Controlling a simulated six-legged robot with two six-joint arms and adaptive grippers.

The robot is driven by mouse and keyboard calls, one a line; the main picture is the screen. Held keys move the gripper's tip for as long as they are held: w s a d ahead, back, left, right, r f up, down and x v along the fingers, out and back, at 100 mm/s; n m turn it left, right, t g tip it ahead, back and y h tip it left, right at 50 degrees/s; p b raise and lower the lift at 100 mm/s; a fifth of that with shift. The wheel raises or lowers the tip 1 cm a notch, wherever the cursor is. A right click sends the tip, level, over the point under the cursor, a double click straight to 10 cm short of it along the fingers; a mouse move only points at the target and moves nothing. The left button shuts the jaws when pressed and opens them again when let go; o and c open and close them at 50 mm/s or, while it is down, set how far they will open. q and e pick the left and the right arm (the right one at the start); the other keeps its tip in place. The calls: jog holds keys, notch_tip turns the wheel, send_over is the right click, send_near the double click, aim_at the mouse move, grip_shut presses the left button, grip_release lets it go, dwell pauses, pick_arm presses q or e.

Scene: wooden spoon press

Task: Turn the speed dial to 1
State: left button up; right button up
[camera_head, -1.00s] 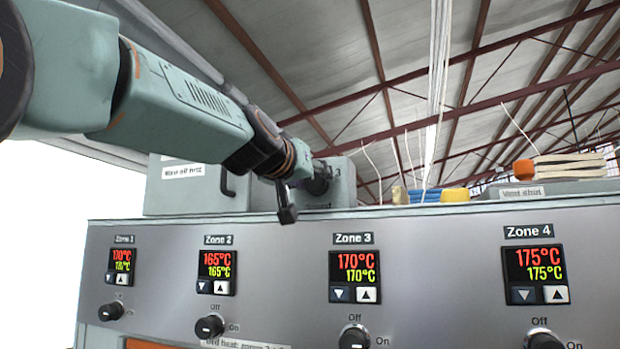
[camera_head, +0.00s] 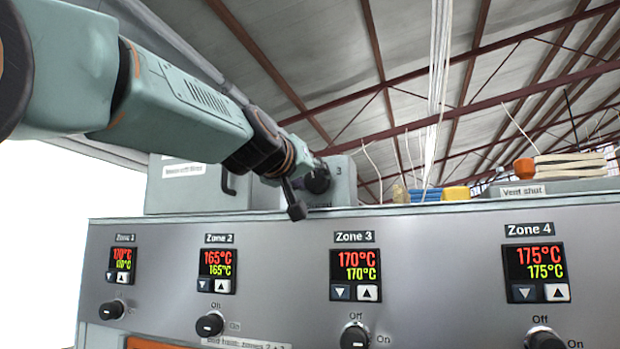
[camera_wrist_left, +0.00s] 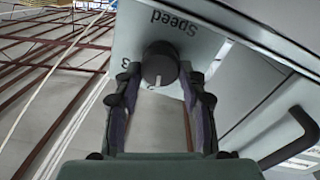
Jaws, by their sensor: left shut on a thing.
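The speed dial (camera_wrist_left: 160,62) is a round dark knob with a white mark on its rim, on a grey box face labelled "Speed". In the left wrist view the mark points toward the bottom of the picture, and a "3" is partly visible left of the dial. The dial also shows in the head view (camera_head: 317,181), with a "3" to its upper right. My left gripper (camera_wrist_left: 160,76) is shut on the dial, one finger on each side. The numeral 1 cannot be made out. My right gripper is not in view.
Below the box is a grey panel (camera_head: 290,250) with zone displays and Off/On knobs. A larger grey box with a black handle (camera_head: 229,182) stands left of the dial. Yellow and blue items (camera_head: 440,194) lie on top at right, near a "Vent shut" label (camera_head: 522,191).

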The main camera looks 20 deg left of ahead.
pick_arm(q)
jog(key=n, duration=0.5)
jog(key=shift+f+n+b, duration=0.15)
jog(key=shift+n+b, duration=0.15)
jog(key=shift+n, duration=2.2)
jog(key=shift+a+y, duration=0.1)
jog(key=shift+y, duration=0.2)
jog(key=o, duration=1.1)
jog(key=shift+o, duration=0.2)
